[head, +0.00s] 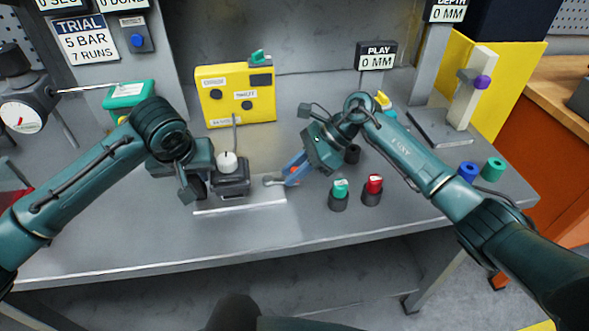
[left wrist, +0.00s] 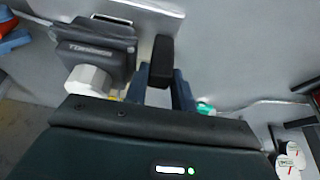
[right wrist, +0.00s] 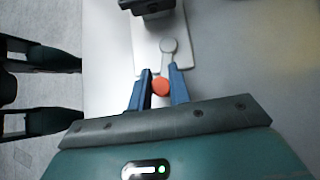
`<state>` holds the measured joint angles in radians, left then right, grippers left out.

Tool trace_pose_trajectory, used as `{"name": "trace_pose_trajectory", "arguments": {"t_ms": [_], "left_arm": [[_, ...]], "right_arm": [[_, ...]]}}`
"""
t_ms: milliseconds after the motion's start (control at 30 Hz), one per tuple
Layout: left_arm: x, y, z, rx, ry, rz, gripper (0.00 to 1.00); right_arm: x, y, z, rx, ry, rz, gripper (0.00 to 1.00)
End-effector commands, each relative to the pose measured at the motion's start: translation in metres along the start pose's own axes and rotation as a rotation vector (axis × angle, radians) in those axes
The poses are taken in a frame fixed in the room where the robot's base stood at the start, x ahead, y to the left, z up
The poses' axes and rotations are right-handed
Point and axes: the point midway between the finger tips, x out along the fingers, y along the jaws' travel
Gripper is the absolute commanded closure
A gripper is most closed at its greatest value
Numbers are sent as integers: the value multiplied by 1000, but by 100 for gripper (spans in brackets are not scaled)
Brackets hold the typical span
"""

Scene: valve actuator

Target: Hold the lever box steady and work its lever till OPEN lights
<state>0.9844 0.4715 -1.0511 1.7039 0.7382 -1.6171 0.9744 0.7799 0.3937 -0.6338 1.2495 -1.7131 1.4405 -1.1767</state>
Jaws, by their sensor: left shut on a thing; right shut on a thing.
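The lever box (head: 231,180) is a dark block with a white knob (head: 228,160) on a pale base plate (head: 240,207). The left wrist view shows the box (left wrist: 95,50) beside my fingers. My left gripper (left wrist: 162,85) is shut on a black upright grip (left wrist: 162,58) next to the box. The grey lever (right wrist: 168,47) lies near the plate's end and has an orange-red ball (right wrist: 160,87). My right gripper (right wrist: 160,92) is shut on that ball; in the head view its blue fingers (head: 294,170) reach the lever's end. No lit OPEN sign can be made out.
A yellow box (head: 236,95) stands behind the lever box. Green (head: 340,194) and red (head: 373,188) knobbed pieces stand right of my right gripper, and blue (head: 468,172) and green (head: 493,169) cylinders farther right. The bench front (head: 130,245) is clear.

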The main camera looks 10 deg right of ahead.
Motion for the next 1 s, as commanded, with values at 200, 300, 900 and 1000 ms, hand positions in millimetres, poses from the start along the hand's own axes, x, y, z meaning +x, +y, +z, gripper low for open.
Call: {"name": "trace_pose_trajectory", "arguments": {"t_ms": [200,300,900,1000], "left_arm": [[2,-1,2,-2,-6,-5,100],[2,-1,2,-2,-6,-5,100],[2,-1,2,-2,-6,-5,100],[2,-2,2,-2,-6,-5,100]], "right_arm": [[0,0,0,0,0,0,100],[0,1,-1,7,2,-6,100],[8,22,6,271,7,-278,100],[11,27,9,337,6,-344,100]]}}
